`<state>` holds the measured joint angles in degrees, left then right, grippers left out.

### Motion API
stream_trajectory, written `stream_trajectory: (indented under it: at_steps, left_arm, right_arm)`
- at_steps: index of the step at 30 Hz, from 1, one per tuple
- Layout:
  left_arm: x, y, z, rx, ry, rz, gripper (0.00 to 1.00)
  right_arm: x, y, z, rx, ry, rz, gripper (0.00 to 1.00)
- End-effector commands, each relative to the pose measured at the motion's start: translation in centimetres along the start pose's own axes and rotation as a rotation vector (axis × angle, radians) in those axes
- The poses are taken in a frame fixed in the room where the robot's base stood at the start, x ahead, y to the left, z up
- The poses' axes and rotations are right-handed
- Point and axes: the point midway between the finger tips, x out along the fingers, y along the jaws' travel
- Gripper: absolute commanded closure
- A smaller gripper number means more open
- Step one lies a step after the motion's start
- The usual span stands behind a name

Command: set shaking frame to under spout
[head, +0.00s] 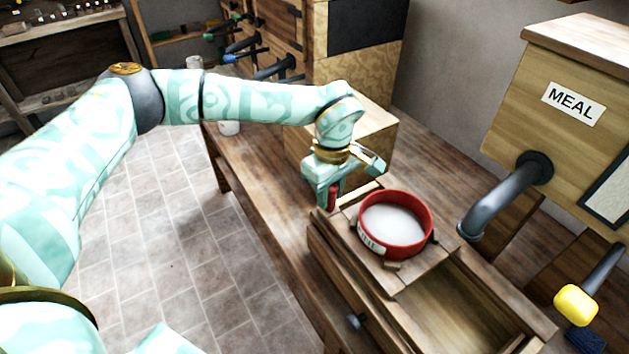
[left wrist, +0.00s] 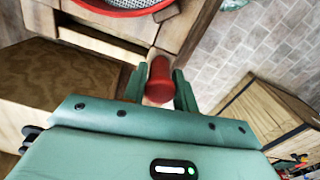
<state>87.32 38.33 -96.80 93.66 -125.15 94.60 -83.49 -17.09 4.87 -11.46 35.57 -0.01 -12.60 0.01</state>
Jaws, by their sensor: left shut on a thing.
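The shaking frame (head: 348,218) is a wooden carrier on top of a wooden chest. It bears a round red sieve (head: 430,222) with a pale mesh and a partly readable label. The sieve's rim shows at the top of the left wrist view (left wrist: 120,12). My left gripper (head: 332,196) is shut on the frame's red handle (left wrist: 160,82), at the frame's far left end. The grey spout (head: 500,203) comes from the bin marked MEAL (head: 520,110) and bends down. Its mouth is right of the sieve, apart from it in the picture. My right gripper is out of view.
The chest (head: 395,335) has an open hollow at its near right end and a knob on its front. It stands on a wooden bench (head: 262,200). A yellow-ended lever (head: 576,305) juts out at lower right. A wooden box stands behind my left gripper.

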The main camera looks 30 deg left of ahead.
Motion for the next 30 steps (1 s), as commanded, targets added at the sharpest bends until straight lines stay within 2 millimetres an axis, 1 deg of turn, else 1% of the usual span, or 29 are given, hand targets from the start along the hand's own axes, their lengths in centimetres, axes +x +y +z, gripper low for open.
stream_trajectory:
  at_steps: [1, 6, 12, 15, 18, 21, 30]
  left_arm:
    - [-0.4, 0.1, 1.3, 0.007, -0.001, 0.0, 1.0]
    - [-0.4, -0.2, 5.2, 0.009, -0.001, -0.001, 1.0]
    - [-0.3, -0.8, 9.0, 0.006, -0.001, 0.001, 1.0]
    - [-0.3, -1.0, 10.4, 0.005, -0.001, 0.001, 1.0]
    - [-0.2, -1.1, 11.4, 0.004, -0.001, 0.001, 1.0]
    - [-0.1, -1.2, 12.1, 0.002, -0.001, 0.001, 1.0]
    - [-0.1, -1.3, 12.6, 0.003, -0.003, 0.001, 1.0]
  right_arm:
    - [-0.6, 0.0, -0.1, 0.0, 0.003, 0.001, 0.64]
    - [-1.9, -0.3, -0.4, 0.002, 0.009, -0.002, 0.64]
    - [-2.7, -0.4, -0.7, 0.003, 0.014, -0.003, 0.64]
    - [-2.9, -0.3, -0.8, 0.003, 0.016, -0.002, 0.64]
    - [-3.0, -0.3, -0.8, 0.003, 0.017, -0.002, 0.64]
    - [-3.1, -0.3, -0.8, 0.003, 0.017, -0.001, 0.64]
    - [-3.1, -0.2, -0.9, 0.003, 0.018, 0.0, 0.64]
